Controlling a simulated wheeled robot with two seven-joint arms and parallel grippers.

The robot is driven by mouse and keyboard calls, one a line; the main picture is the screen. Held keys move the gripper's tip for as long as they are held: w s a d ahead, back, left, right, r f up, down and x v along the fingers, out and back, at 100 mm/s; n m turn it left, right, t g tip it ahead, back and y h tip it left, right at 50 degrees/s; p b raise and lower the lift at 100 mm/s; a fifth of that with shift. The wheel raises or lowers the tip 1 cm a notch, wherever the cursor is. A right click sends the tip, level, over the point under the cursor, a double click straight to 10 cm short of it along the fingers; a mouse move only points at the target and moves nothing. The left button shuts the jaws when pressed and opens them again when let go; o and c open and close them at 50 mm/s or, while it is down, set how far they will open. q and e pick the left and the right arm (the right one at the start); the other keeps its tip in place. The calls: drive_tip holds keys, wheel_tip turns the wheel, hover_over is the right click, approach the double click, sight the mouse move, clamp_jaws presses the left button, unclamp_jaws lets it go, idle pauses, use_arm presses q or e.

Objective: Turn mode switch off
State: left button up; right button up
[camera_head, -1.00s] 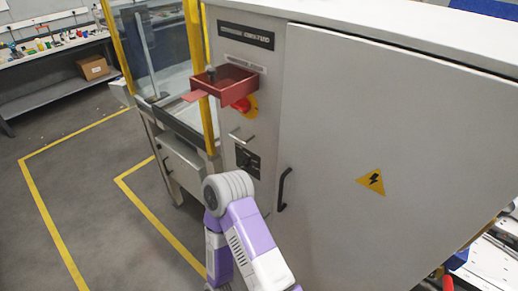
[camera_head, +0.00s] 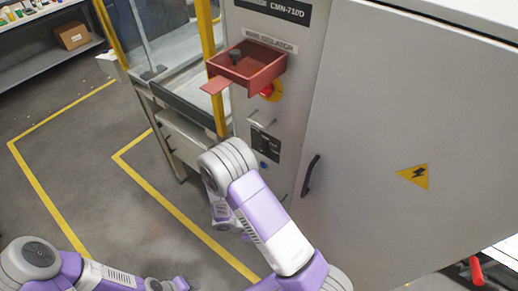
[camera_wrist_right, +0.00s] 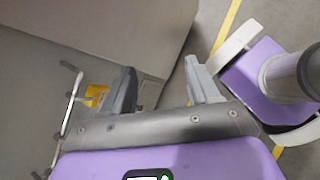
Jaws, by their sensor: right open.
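The open red box (camera_head: 245,68) juts out above a red button (camera_head: 267,90) on yellow. A small metal handle (camera_head: 261,117) and a black door handle (camera_head: 310,176) stick out. A glazed enclosure with yellow posts (camera_head: 209,62) stands left. Floor at left is clear.

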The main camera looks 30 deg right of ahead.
drive_tip(key=w+d+r+n+t+h, duration=0.25)
drive_tip(key=w+r+t+h, duration=0.3)
drive_tip(key=w+r, duration=0.45)
drive_tip(key=n+t+h, duration=0.1)
drive_tip(key=t+h, duration=0.3)
approach(259, 150)
drive_tip(key=d, duration=0.2)
drive_tip(key=shift+w+p+x, duration=0.1)
drive_tip(key=shift+p+x, duration=0.2)
drive_tip(key=shift+x, duration=1.6)
drive_tip(key=shift+w+p+x, duration=0.15)
drive_tip(key=shift+p+x, duration=0.1)
drive_tip(key=shift+x, duration=1.6)
drive_tip(key=shift+a, duration=0.1)
drive_tip(key=c, duration=1)
drive_tip(key=shift+c, duration=0.2)
